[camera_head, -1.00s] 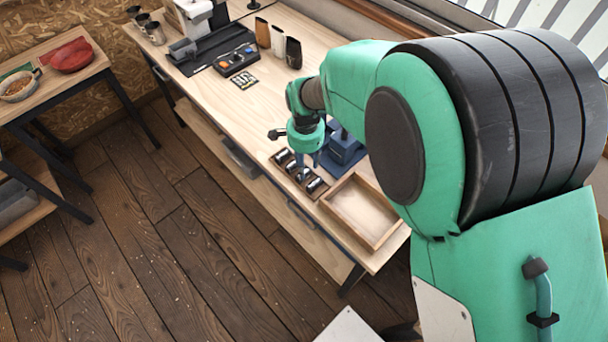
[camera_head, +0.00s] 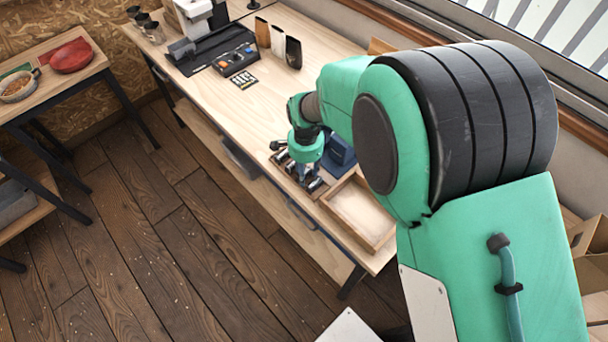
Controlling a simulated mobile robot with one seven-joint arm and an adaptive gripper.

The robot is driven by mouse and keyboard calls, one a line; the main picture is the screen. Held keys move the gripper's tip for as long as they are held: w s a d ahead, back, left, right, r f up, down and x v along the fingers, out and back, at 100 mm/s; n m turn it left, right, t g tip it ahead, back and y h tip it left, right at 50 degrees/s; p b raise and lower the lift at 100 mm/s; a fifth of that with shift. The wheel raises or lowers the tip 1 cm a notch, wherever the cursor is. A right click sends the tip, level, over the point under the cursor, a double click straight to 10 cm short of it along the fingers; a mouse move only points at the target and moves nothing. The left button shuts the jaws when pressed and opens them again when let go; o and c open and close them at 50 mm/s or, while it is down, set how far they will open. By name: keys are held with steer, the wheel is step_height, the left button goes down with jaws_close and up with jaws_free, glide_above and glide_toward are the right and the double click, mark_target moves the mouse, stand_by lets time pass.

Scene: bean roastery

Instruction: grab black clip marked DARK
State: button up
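My gripper (camera_head: 303,172) points down over a small wooden rack (camera_head: 282,160) near the front edge of the workbench. The rack holds several dark and shiny pieces, partly hidden under my gripper. The fingertips are small and overlap these pieces, so I cannot tell whether they are open or shut. I cannot make out a clip marked DARK; no lettering is legible at this size.
The workbench (camera_head: 265,115) has an empty wooden tray (camera_head: 386,235) right of the rack and a blue object (camera_head: 340,155) behind it. A black box with coloured parts (camera_head: 235,60), a dark card (camera_head: 243,79) and upright bags (camera_head: 293,52) stand farther back.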

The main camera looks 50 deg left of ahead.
stand_by(0.5)
steer(key=c, duration=0.6)
steer(key=shift+r, duration=0.1)
step_height(320, 180, up, 10)
steer(key=p, duration=0.1)
steer(key=shift+p, duration=0.3)
stand_by(0.4)
